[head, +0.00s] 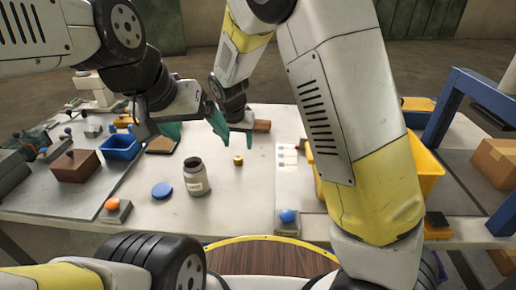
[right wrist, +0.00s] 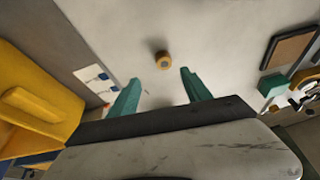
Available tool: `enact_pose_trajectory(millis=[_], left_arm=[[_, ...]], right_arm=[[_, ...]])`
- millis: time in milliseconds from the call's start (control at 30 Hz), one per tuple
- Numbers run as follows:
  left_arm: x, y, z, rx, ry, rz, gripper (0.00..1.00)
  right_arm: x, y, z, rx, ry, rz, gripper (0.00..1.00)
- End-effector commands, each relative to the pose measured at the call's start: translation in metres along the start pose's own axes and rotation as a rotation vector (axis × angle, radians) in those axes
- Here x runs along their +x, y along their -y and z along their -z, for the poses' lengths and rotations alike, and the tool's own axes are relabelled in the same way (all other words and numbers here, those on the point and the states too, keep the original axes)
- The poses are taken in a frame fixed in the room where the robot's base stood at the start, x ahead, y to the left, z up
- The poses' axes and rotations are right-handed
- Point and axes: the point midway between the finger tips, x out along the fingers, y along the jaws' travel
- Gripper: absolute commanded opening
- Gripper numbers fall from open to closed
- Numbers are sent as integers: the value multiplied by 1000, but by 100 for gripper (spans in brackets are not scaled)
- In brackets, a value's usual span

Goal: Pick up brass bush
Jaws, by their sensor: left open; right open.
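The brass bush (head: 238,160) is a small golden cylinder standing on the pale table, right of a grey jar in the head view. In the right wrist view the brass bush (right wrist: 162,60) lies just beyond the fingertips, roughly centred between them. My right gripper (head: 236,143) is open, with its teal fingers apart and empty behind the bush; in the right wrist view the gripper (right wrist: 160,80) does not touch it. My left gripper (head: 190,122) is open and empty, further left over the table. My left arm hides part of the table's back.
The grey jar (head: 196,180) and a blue disc (head: 162,190) stand left of the bush. A blue bin (head: 120,148) and brown box (head: 74,166) are further left. A yellow bin (head: 428,165) is at right, and a block with a blue knob (head: 288,217) at front. Table around the bush is clear.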

Motion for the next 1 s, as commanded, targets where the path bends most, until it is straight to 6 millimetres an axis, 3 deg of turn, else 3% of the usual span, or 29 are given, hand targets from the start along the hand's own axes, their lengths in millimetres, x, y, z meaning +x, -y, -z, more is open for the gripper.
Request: enact_pose_trajectory(millis=[100,200,733,1000], left_arm=[[0,0,0,0,0,0,88],[0,0,0,0,0,0,88],[0,0,0,0,0,0,88],[0,0,0,0,0,0,88]], right_arm=[[15,16,-3,-17,-21,-21,57],[22,21,-4,-17,-28,-29,57],[89,24,-4,-17,-27,-30,57],[98,24,-4,-17,-29,-27,57]])
